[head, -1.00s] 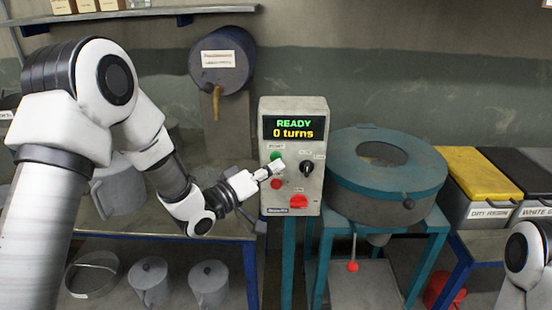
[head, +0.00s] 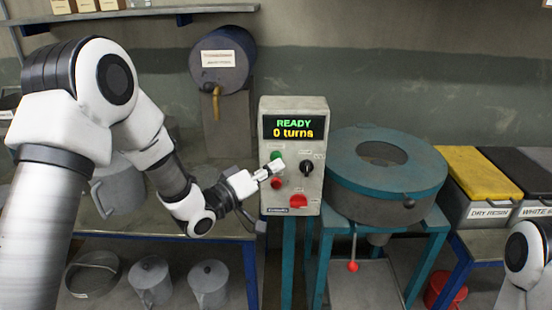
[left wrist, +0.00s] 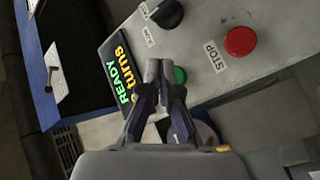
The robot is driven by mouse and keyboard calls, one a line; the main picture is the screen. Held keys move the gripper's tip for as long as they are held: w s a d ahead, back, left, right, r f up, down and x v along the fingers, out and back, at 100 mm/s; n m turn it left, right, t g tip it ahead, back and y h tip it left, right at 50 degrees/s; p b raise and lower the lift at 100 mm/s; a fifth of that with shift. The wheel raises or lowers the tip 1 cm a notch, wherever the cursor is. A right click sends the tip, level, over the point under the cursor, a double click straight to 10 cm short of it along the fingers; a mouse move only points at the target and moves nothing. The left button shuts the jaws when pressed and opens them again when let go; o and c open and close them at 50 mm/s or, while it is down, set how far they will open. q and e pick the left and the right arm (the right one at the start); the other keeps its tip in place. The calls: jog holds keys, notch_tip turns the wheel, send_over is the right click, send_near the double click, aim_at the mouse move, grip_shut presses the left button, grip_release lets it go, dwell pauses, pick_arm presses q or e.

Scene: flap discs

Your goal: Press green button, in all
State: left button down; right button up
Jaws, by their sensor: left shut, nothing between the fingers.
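The grey control box (head: 310,233) stands in the middle of the head view. Its screen (head: 294,127) reads "READY 0 turns". The green button (head: 276,156) is at the upper left of its face, and it also shows in the left wrist view (left wrist: 180,75), partly behind my fingertips. My left gripper (head: 275,167) is shut and empty. Its tips are just below the green button in the head view; I cannot tell whether they touch the box. In the left wrist view the gripper (left wrist: 160,72) overlaps the button's edge. My right gripper is not in view.
A black knob (head: 307,167), a red button (head: 276,183) and a larger red control (head: 298,201) share the box face. A round teal-topped machine (head: 420,178) stands to the right. A yellow-lidded bin (head: 480,170) is further right.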

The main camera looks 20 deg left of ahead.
pick_arm(q)
jog(key=shift+w, duration=0.15)
jog(key=shift+w+a, duration=0.15)
jog(key=shift+w, duration=0.1)
